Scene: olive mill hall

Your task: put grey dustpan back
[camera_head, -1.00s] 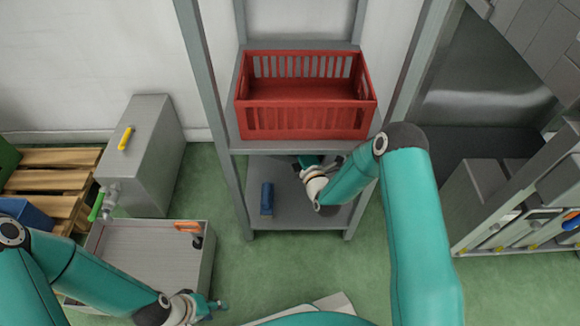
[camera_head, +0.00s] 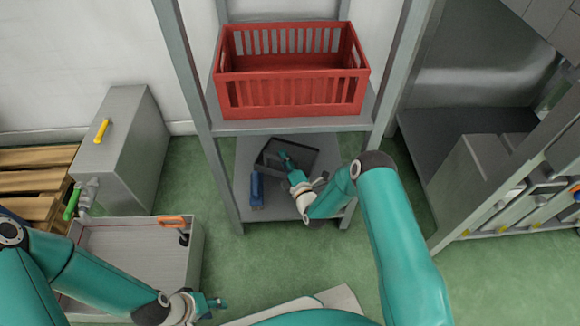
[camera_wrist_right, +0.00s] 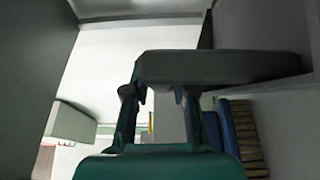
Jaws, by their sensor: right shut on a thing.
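The dark grey dustpan (camera_head: 302,154) is at the lower shelf (camera_head: 243,162) of the grey rack, below the red crate. My right gripper (camera_head: 287,161) is shut on it, and my wrist partly covers it. In the right wrist view the dustpan (camera_wrist_right: 215,67) spans the top of the picture, above my right gripper's fingers (camera_wrist_right: 160,92). I cannot tell whether it touches the shelf. My left gripper (camera_head: 213,303) is low at the left, away from the rack, with nothing visible in it; its fingers are too small to judge.
A red crate (camera_head: 290,95) stands on the upper shelf. A blue object (camera_head: 257,190) stands on the lower shelf, left of my right gripper. Rack posts flank the shelf. A tray (camera_head: 196,255) with an orange-handled tool and a grey cabinet (camera_head: 125,145) are at left.

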